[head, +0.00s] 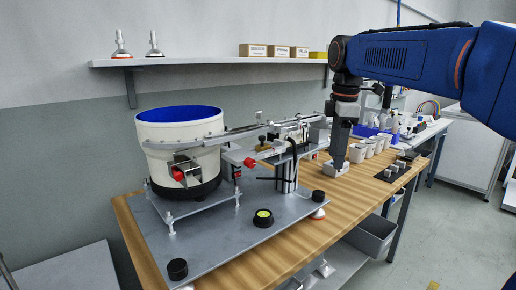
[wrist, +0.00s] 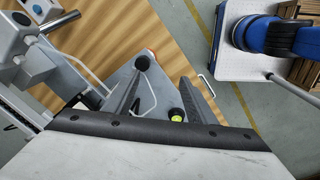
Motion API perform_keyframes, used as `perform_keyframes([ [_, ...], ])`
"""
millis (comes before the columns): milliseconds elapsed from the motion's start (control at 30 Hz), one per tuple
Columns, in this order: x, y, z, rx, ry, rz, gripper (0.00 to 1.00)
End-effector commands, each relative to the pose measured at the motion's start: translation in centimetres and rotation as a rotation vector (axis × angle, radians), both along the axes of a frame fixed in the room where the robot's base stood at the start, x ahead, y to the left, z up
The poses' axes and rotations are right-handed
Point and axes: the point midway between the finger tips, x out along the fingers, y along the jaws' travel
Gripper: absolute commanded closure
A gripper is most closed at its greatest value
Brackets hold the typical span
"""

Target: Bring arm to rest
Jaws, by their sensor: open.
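My blue arm reaches in from the right in the head view, bent down at the wrist. My gripper (head: 339,162) points down over the wooden table, close to a small white bin (head: 335,171); I cannot tell whether it touches it. In the wrist view my gripper (wrist: 160,88) shows two dark fingers spread apart, with nothing between them but the grey plate and table beyond.
A white bowl feeder (head: 180,150) and a grey plate (head: 215,245) with black knobs and a yellow-green button (head: 263,214) fill the table's left. Several white cups (head: 370,147) stand behind my gripper. A wall shelf (head: 220,62) holds boxes. Floor is free at right.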

Motion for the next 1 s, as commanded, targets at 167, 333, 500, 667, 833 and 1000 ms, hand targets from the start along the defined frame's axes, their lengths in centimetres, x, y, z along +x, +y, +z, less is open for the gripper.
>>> perform_keyframes([
  [167, -5.1, -1.1, -2.3, 0.027, -0.055, -0.230, 0.49],
  [333, -9.6, -2.0, -5.2, 0.064, -0.104, -0.452, 0.49],
  [500, -14.1, -2.7, -8.7, 0.112, -0.152, -0.671, 0.49],
  [667, -18.2, -3.3, -12.4, 0.166, -0.195, -0.877, 0.49],
  [833, -22.3, -3.8, -16.8, 0.233, -0.234, -1.091, 0.49],
  [1000, -25.3, -4.1, -20.7, 0.296, -0.260, -1.264, 0.49],
])
